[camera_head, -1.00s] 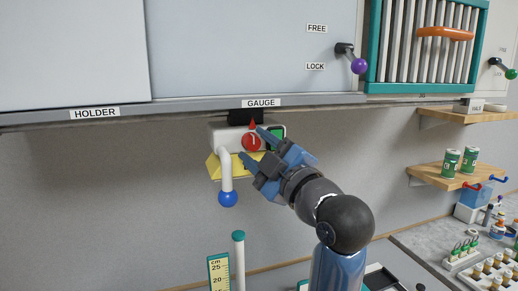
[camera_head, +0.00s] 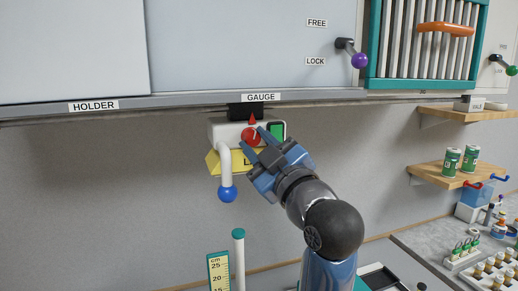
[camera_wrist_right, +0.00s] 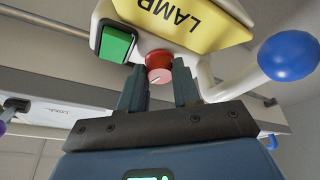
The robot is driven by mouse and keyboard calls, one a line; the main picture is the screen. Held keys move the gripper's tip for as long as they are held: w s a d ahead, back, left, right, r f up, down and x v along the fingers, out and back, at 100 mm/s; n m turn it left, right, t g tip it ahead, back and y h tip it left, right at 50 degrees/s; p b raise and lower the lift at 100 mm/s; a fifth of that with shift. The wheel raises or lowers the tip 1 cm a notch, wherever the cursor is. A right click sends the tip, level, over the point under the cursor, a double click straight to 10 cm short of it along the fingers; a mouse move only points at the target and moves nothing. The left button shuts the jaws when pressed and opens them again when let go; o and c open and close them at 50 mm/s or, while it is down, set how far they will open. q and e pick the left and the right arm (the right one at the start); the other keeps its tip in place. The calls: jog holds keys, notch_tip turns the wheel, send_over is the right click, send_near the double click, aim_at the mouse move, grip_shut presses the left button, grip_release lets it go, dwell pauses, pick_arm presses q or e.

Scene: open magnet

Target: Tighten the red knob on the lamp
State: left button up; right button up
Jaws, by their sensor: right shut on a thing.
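The lamp (camera_head: 216,133) is a white housing under the shelf edge, with a yellow part marked LAMP (camera_wrist_right: 180,22). Its round red knob (camera_head: 251,137) faces me, with a white line on it and a red pointer above. In the right wrist view the knob (camera_wrist_right: 158,70) sits between my fingertips. My right gripper (camera_head: 257,149) comes from the lower right and is shut on the knob; it also shows in the right wrist view (camera_wrist_right: 159,88). The fingers hide part of the lamp's lower right. My left gripper is not in view.
A green switch (camera_head: 277,131) sits right of the knob. A white lever with a blue ball (camera_head: 227,194) hangs at the lamp's left, close to the gripper. The cabinet edge (camera_head: 190,103) runs just above. A measuring post (camera_head: 239,258) stands below.

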jog(key=m+h, duration=0.1)
jog(key=m, duration=0.1)
jog(key=m+t+b, duration=0.1)
jog(key=m, duration=0.2)
jog(key=shift+a+f+h, duration=0.15)
jog(key=shift+a+h, duration=0.05)
jog(key=shift+h, duration=0.2)
jog(key=m+h, duration=0.1)
jog(key=m, duration=0.1)
jog(key=m+t+h, duration=0.1)
jog(key=m, duration=0.2)
jog(key=shift+s+a+h+b, duration=0.1)
jog(key=shift+h+b, duration=0.2)
jog(key=m+h, duration=0.1)
jog(key=m, duration=0.2)
jog(key=m+h+b, duration=0.1)
jog(key=m, duration=0.2)
jog(key=shift+a+t+h, duration=0.15)
jog(key=shift+t+h, duration=0.15)
jog(key=shift+r+m+h, duration=0.2)
jog(key=shift+m+h, duration=0.6)
jog(key=shift+m, duration=1.2)
jog(key=o, duration=1.1)
jog(key=shift+c, duration=0.2)
jog(key=shift+b, duration=0.3)
